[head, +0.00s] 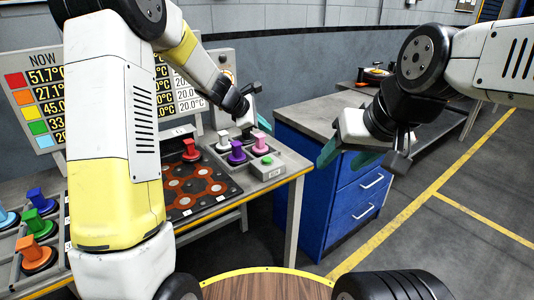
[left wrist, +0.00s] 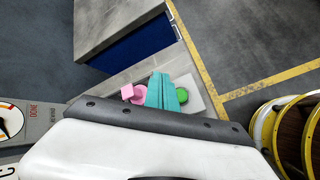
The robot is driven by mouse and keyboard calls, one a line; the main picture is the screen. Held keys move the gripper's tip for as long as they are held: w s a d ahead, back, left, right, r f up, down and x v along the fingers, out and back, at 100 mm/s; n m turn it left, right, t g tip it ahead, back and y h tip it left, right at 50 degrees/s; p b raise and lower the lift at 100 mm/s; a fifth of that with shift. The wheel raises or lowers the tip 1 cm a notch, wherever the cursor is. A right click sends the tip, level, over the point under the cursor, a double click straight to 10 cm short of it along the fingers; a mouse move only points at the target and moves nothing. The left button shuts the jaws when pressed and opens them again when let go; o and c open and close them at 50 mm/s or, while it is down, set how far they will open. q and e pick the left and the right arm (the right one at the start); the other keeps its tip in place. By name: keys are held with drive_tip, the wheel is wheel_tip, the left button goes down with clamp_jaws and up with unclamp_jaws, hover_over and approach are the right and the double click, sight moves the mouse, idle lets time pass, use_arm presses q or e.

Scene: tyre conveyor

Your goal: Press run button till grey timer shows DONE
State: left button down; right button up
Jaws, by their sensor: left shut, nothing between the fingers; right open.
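The green run button (head: 267,160) sits on a small grey box (head: 270,171) at the right end of the bench. It also shows in the left wrist view (left wrist: 182,95). My left gripper (left wrist: 162,91) is shut and empty, its teal fingers together beside the green button in that view; I cannot tell whether they touch anything. In the head view its fingertips are hard to make out. The timer dial (left wrist: 10,122) is cut off at the left wrist view's edge, with DONE in red beside it; its pointer reading is unclear. My right gripper (head: 347,156) is open and empty.
Purple (head: 236,151) and pink (head: 259,143) knobbed pieces stand close to the button box. A red-and-black plate (head: 205,190) lies to the left, below a temperature board (head: 38,100). A blue drawer cabinet (head: 345,195) stands right of the bench.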

sight(265, 160)
use_arm(q)
drive_tip(key=shift+f, duration=4.35)
drive_tip(key=shift+f, duration=0.1)
drive_tip(key=shift+f, duration=0.3)
drive_tip(key=shift+f, duration=0.6)
drive_tip(key=shift+r, duration=1)
drive_tip(key=shift+r, duration=2.5)
